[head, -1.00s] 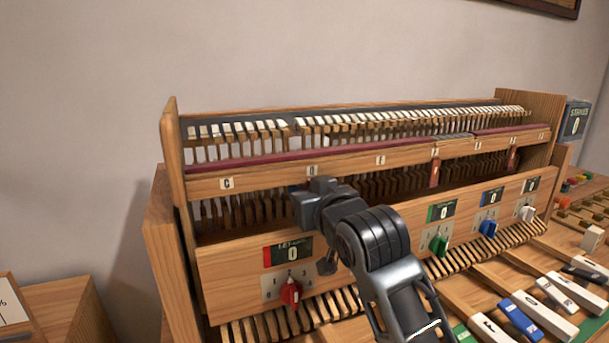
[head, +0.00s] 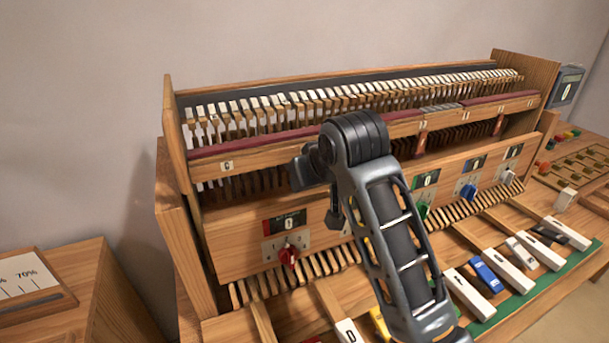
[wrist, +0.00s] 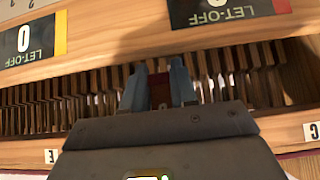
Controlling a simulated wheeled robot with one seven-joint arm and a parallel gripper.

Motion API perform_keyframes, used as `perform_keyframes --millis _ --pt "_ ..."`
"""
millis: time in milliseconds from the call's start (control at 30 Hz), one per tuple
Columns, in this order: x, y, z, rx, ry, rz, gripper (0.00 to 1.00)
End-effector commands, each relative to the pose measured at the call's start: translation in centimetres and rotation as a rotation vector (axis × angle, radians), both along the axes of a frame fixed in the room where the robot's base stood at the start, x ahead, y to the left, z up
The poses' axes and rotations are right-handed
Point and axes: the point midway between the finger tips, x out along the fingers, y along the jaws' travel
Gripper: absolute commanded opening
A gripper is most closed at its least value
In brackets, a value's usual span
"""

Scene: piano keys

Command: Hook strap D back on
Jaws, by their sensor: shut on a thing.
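In the wrist view, the blue-grey fingers of my gripper (wrist: 158,73) are closed on a small dark red strap (wrist: 159,92). The strap sits between the fingers in front of the row of wooden action parts, between the C plate (wrist: 312,131) and the E plate (wrist: 51,156) on the rail. The strap's far end and any hook are hidden or too small to tell. In the head view my arm hides the fingers, the held strap and the D plate.
Two other red straps hang farther right, one from the rail (head: 421,138) and one near its end (head: 499,126). Below are let-off panels with a red knob (head: 288,255) and a blue knob (head: 468,191). Coloured keys lie in front. A gauge box (head: 38,285) stands left.

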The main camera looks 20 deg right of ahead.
Motion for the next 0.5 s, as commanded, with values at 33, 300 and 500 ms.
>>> perform_keyframes --millis 33,300,500 --pt "0.0 0.04 0.09 0.0 0.015 0.001 0.0" --pt "-0.29 0.04 0.04 0.001 0.063 0.001 0.0" --pt "-0.32 0.03 0.02 0.001 0.068 0.001 0.0"
